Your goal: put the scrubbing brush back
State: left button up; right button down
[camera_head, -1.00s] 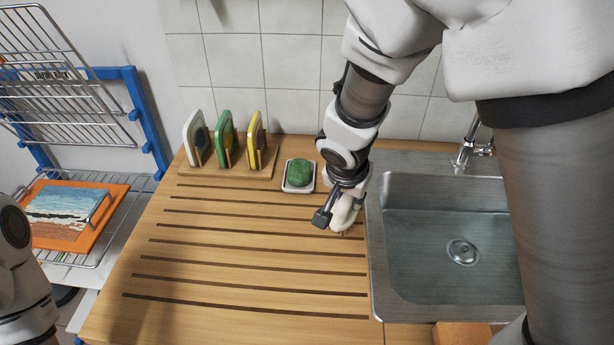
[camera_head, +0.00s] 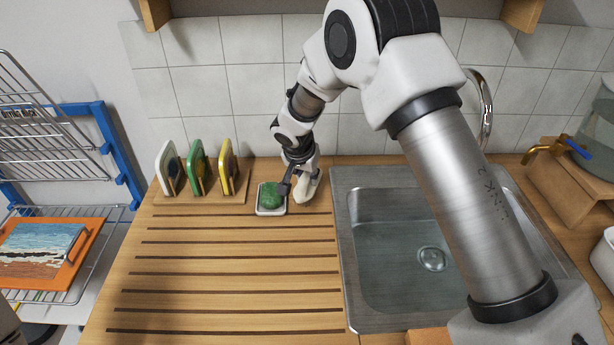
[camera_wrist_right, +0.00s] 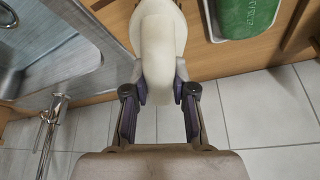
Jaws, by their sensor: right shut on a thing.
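The scrubbing brush (camera_head: 306,188), a cream-coloured rounded body, is in my right gripper (camera_head: 293,184), between the soap dish and the sink's left edge. In the right wrist view the brush (camera_wrist_right: 160,40) sits between the two dark fingers of the right gripper (camera_wrist_right: 158,88), which press on its sides. Its bristles are hidden, and I cannot tell whether it touches the counter. My left gripper is out of view.
A green soap (camera_head: 271,195) lies in a white dish (camera_head: 271,212) close left of the brush. A wooden rack (camera_head: 200,199) holds white, green and yellow boards. The steel sink (camera_head: 345,240) is right. The grooved counter (camera_head: 230,265) in front is clear.

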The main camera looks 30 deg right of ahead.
notch_tip(320, 180, down, 2)
jog(key=shift+f, duration=0.1)
jog(key=shift+s+f, duration=0.1)
jog(key=shift+f, duration=0.05)
jog(key=c, duration=1)
grip_release()
jog(key=shift+o, duration=0.2)
jog(key=shift+a+r, duration=0.1)
jog(key=shift+r, duration=0.4)
jog(key=b+v, duration=0.1)
jog(key=v, duration=1)
jog(key=shift+r, duration=0.2)
jog(key=shift+s, duration=0.15)
